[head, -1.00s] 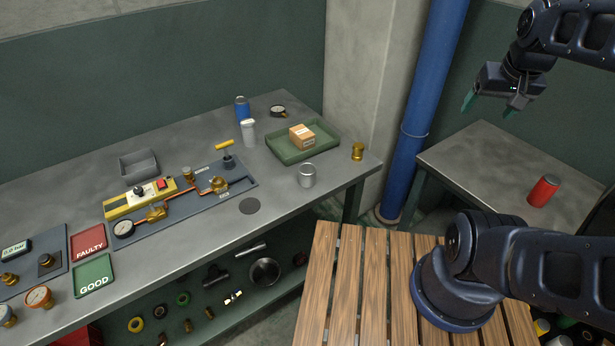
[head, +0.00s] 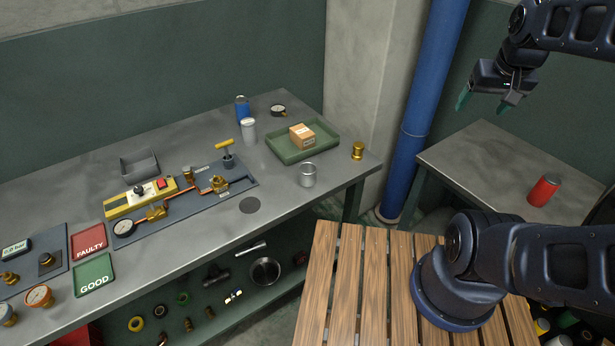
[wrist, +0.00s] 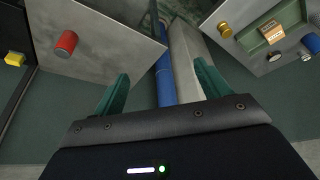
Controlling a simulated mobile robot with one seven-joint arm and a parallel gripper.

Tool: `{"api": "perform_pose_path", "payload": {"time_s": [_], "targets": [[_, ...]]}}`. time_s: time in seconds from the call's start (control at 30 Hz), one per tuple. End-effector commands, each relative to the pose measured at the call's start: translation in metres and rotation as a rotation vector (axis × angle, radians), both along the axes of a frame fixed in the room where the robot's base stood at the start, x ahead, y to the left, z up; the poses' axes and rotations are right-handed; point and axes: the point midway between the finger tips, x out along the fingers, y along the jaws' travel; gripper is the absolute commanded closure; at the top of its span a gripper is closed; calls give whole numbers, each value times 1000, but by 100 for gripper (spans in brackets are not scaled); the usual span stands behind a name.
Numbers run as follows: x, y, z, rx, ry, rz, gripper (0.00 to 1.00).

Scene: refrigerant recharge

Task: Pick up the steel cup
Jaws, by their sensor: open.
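The steel cup (head: 307,175) is a short silver-grey cylinder. It stands upright on the grey metal workbench near its front edge, in front of the green tray. My gripper (head: 484,103) is high at the upper right, well apart from the cup, above and behind the right-hand side table. Its two green fingers are spread with nothing between them, and the wrist view also shows the open fingers (wrist: 162,78). I cannot make out the cup in the wrist view.
The green tray (head: 327,147) holds a cardboard box (head: 302,135). A brass cylinder (head: 357,151) stands at the bench's right end. A white canister (head: 248,131) and blue can (head: 242,109) stand behind. A blue pipe (head: 420,115) rises between bench and side table, which holds a red can (head: 543,190).

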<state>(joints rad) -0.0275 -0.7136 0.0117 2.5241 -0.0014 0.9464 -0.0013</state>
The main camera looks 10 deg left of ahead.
Motion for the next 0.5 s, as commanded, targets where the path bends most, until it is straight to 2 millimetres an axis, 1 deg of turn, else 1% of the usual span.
{"api": "perform_pose_path", "payload": {"time_s": [0.1,0.27,0.47,0.5], "targets": [[20,19,-6,-15,32,64,24],[48,51,-17,-36,71,161,24],[77,99,-36,-64,119,283,24],[82,109,-40,-69,128,308,24]]}}
